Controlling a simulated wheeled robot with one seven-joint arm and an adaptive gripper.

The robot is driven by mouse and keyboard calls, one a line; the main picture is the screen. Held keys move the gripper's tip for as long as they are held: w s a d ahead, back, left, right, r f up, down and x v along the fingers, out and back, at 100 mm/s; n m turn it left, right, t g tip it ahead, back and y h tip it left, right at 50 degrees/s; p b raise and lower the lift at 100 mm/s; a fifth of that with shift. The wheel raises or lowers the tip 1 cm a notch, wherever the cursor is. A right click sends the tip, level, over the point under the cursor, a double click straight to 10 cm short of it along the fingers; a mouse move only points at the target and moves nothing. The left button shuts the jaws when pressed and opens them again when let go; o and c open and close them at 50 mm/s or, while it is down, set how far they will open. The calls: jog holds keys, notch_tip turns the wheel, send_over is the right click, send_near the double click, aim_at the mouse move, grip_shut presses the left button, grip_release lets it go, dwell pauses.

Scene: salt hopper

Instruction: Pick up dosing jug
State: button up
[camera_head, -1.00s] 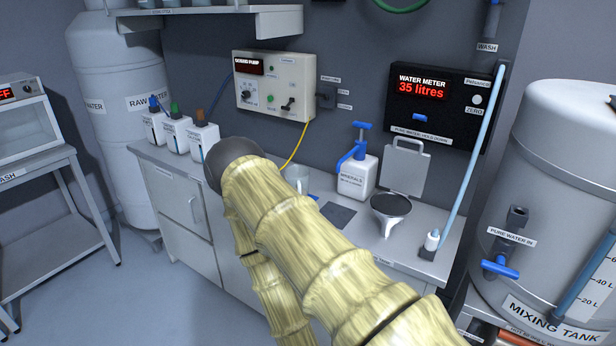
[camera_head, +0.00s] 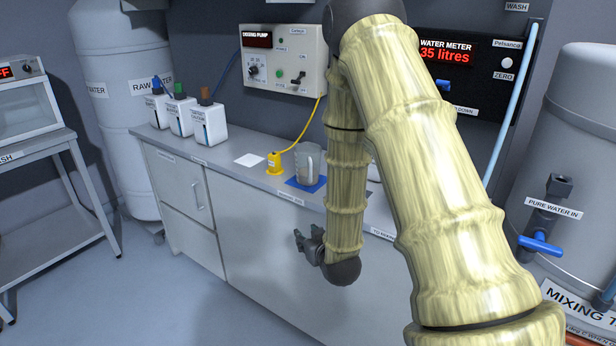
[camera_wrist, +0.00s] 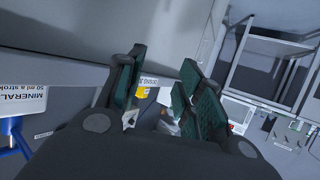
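The dosing jug (camera_head: 308,161) is a clear grey jug with a handle, standing upright on a blue mat (camera_head: 303,187) near the counter's front edge in the head view. My gripper (camera_head: 303,243) is in front of the cabinet, below the counter top and apart from the jug. In the wrist view, my gripper's fingers (camera_wrist: 160,85) are spread with a gap between them. A pale shape partly hidden behind the fingers there may be the jug, but I cannot tell for sure.
A yellow plug-like fitting (camera_head: 274,163) on a cable stands left of the jug. The floor in front is clear.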

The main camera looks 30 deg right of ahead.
aim_at(311, 174)
jog(key=w+d+r+t, duration=0.1)
jog(key=w+d+r, duration=0.1)
jog(key=r, duration=0.2)
jog(key=w+d+r+t+h+b, duration=0.1)
jog(key=w+d+r, duration=0.2)
jog(key=w+d+r+m+t+h+b, duration=0.1)
jog(key=w+d+r+t, duration=0.1)
jog(key=w+d+r, duration=0.1)
jog(key=shift+w+d+r, duration=0.15)
jog(key=shift+d+r, duration=0.05)
jog(key=shift+r, duration=0.6)
jog(key=shift+p+x, duration=0.5)
jog(key=shift+x, duration=2.55)
jog(key=shift+f, duration=0.15)
grip_shut()
